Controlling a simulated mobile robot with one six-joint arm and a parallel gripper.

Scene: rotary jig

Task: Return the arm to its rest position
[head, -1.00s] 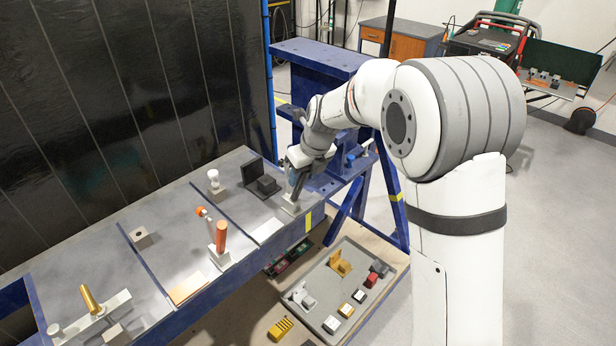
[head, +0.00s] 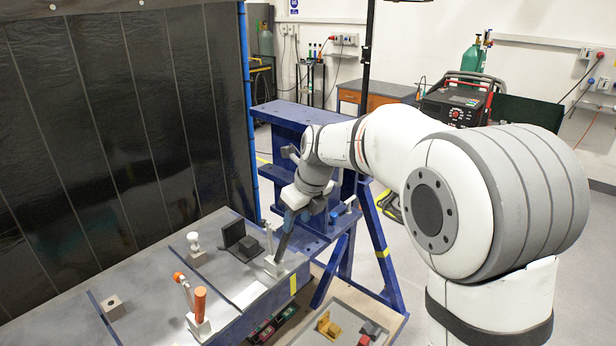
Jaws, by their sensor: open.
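My gripper (head: 281,243) points down over the far right end of the grey bench (head: 150,260). Its dark fingers are close to a light block with an upright pin (head: 273,265); I cannot tell whether they touch it. Nothing shows held in the fingers, and they are small and partly merged with the background. A black angled bracket (head: 240,240) stands just left of the gripper. My white arm reaches in from the right side of the head view.
An orange-handled clamp (head: 199,305), a white knob (head: 193,240) and a grey block with a hole (head: 113,307) stand on the bench. A blue steel frame (head: 290,120) is close behind the arm. A tray (head: 380,318) with yellow and red parts lies low at front.

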